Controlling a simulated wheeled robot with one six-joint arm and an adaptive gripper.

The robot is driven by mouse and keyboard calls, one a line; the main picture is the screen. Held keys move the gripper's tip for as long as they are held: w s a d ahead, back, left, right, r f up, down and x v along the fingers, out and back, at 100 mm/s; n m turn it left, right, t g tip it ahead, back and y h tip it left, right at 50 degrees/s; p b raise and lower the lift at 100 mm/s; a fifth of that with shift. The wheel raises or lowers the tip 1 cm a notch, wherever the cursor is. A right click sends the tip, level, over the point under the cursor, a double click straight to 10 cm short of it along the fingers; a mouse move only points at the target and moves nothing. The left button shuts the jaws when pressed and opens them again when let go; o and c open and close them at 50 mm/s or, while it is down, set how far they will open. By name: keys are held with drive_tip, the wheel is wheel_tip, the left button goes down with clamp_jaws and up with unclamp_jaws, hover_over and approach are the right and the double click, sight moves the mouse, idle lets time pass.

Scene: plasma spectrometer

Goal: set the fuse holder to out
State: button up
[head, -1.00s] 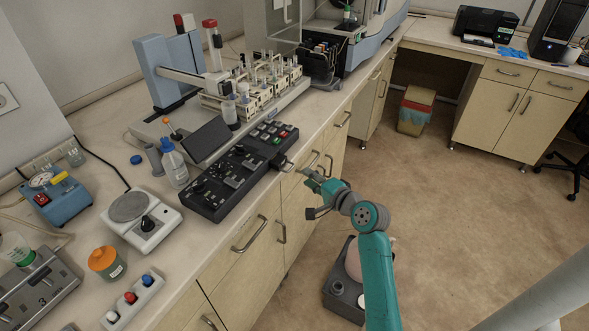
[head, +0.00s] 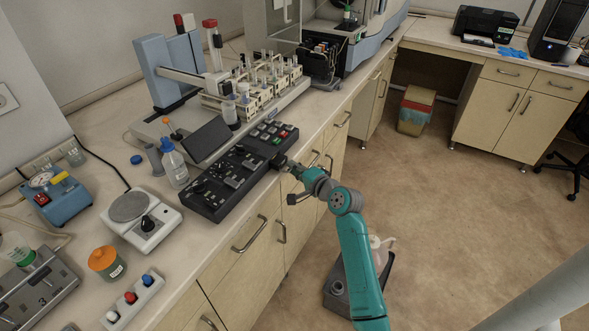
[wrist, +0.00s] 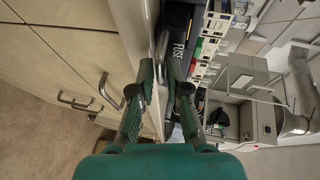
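The black control panel (head: 235,170) lies along the front edge of the bench in the head view. The fuse holder is a black block with a grey loop handle at the panel's front side. In the wrist view, its black face with the letters FUS (wrist: 178,50) shows ahead, with the grey handle (wrist: 162,48) beside it. My gripper (head: 284,164) is at the handle in the head view and hides most of it. In the wrist view my gripper (wrist: 163,72) has its fingers apart, one on each side of the handle's line. I cannot tell if they touch it.
The bench front with drawer handles (head: 250,233) is just below my gripper. A bottle (head: 174,162), a balance (head: 141,216) and a sampler rack (head: 262,92) stand on the bench.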

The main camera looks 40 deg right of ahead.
clamp_jaws()
drive_tip(key=shift+s+d, duration=0.2)
drive_tip(key=shift+s, duration=0.25)
drive_tip(key=o, duration=0.6)
unclamp_jaws()
drive_tip(key=shift+s, duration=0.15)
drive_tip(key=v, duration=1.2)
drive_tip(key=shift+a+f, duration=0.1)
drive_tip(key=shift+f, duration=0.05)
